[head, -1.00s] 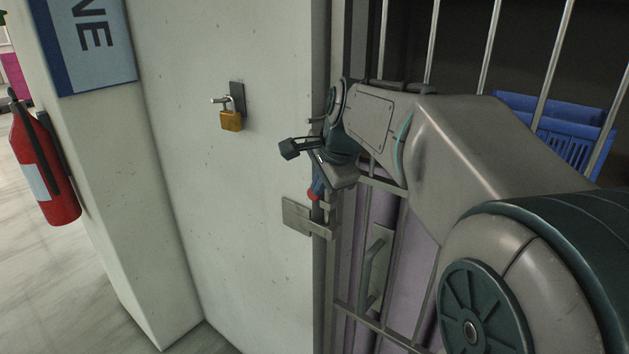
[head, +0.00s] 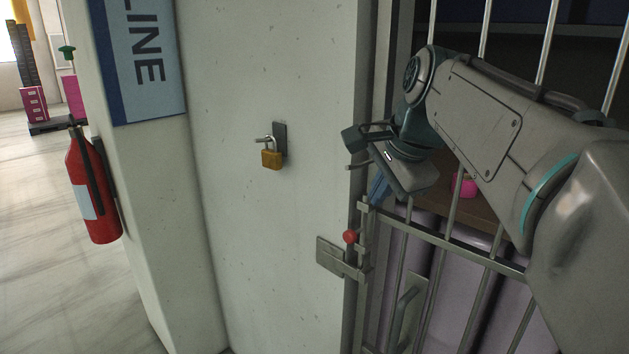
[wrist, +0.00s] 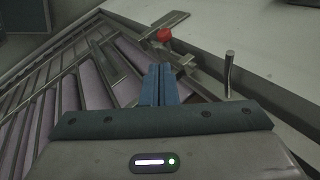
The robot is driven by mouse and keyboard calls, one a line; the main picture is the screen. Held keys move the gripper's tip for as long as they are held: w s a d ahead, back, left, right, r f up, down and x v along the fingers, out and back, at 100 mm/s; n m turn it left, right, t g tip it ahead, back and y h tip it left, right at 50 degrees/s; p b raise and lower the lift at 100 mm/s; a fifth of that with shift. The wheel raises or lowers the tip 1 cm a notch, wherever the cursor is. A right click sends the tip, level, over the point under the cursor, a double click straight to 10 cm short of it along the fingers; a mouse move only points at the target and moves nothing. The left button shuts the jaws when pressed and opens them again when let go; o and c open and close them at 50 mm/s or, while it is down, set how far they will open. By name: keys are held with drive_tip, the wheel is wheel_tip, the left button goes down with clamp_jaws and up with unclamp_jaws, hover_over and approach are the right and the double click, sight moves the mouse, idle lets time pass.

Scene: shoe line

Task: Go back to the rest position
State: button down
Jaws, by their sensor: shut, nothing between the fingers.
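My gripper (head: 380,187) is in front of the barred gate near its left post, fingers pointing down. In the wrist view its two blue fingers (wrist: 159,84) are together with nothing between them. The gate latch (head: 343,260) with a red knob (head: 350,237) is just below the fingertips in the head view. In the wrist view the red knob (wrist: 163,34) shows beyond the fingers, apart from them. My arm reaches in from the right and hides part of the gate.
The barred gate (head: 481,256) has a handle (head: 404,312) below the latch. A brass padlock (head: 271,158) hangs on a hook on the white wall (head: 270,240). A red fire extinguisher (head: 90,190) is mounted at the left. Open floor (head: 50,290) lies further left.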

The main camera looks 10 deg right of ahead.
drive_tip(key=s+a+f+n+g, duration=0.1)
drive_tip(key=s+f+n, duration=0.3)
drive_tip(key=f, duration=0.4)
drive_tip(key=s+a+f+n+g, duration=0.1)
drive_tip(key=s+f+n, duration=0.4)
drive_tip(key=f, duration=0.3)
drive_tip(key=s+a+f+n+h, duration=0.1)
drive_tip(key=s+f+n, duration=0.4)
drive_tip(key=f, duration=0.3)
drive_tip(key=shift+s+a+n+g, duration=0.2)
drive_tip(key=shift+a+n+g, duration=0.2)
